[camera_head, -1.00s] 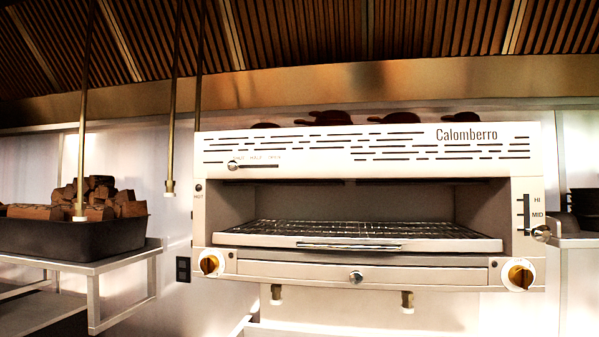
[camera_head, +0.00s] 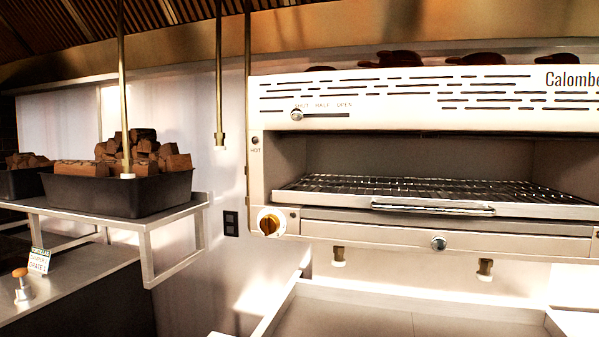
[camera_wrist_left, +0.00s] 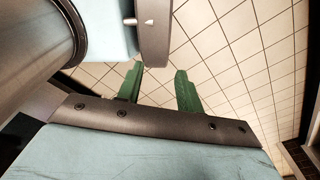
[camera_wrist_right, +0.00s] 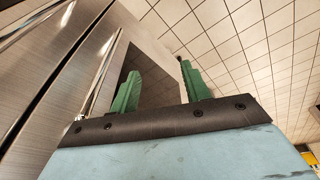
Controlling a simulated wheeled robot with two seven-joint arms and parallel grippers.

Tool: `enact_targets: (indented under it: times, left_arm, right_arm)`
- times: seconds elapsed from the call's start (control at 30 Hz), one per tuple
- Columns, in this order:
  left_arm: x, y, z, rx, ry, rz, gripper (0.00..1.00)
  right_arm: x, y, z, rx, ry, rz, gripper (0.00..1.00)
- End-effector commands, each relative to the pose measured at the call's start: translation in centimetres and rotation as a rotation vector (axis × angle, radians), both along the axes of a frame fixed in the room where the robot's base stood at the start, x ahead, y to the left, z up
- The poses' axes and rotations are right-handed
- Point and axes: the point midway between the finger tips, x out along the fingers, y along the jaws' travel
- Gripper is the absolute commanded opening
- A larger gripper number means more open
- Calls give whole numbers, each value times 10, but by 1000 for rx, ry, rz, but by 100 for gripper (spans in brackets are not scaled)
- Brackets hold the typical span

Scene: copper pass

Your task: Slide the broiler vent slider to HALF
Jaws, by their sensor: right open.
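The broiler (camera_head: 480,228) fills the right of the head view. The vent slider's round knob (camera_head: 296,115) sits at the left end of its slot (camera_head: 330,115), under the SHUT label; HALF and OPEN are marked to the right of it. Neither gripper shows in the head view. In the left wrist view my left gripper (camera_wrist_left: 160,78) has its two green fingers apart with nothing between them, above a tiled floor. In the right wrist view my right gripper (camera_wrist_right: 162,82) is open and empty, near a metal front with a handle.
A black tray of wood chunks (camera_head: 150,195) stands on a steel shelf (camera_head: 145,222) at left. Vertical rods (camera_head: 219,75) hang left of the broiler. A steel counter (camera_head: 400,310) lies below it. A small sign (camera_head: 39,261) stands on the lower left counter.

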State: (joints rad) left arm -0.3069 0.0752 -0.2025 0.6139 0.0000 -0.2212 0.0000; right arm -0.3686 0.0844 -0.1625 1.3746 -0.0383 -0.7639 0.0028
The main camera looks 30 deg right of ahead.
Motion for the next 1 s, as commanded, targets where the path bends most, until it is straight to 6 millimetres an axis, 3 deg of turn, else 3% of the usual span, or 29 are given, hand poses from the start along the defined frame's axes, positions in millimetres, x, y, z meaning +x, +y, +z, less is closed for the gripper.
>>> enact_targets:
  times: [0.03, 0.2, 0.53, 0.6, 0.87, 1.0]
  left_arm:
    - [0, 1, 5, 1, 1, 0, 36]
    - [2, 2, 11, 2, -4, 0, 36]
    - [12, 3, 22, 3, -19, 1, 36]
    - [12, 4, 24, 4, -19, 1, 36]
    - [11, 4, 25, 4, -19, 2, 36]
    - [11, 4, 25, 4, -18, 1, 36]
  right_arm:
    - [19, 1, 30, -1, -30, -4, 47]
    - [54, 1, 112, -12, -84, -19, 47]
    - [95, -8, 246, -46, -217, -66, 47]
    - [121, -15, 284, -76, -303, -95, 47]
    - [217, -41, 377, -199, -596, -197, 47]
    - [275, -56, 450, -283, -800, -266, 47]
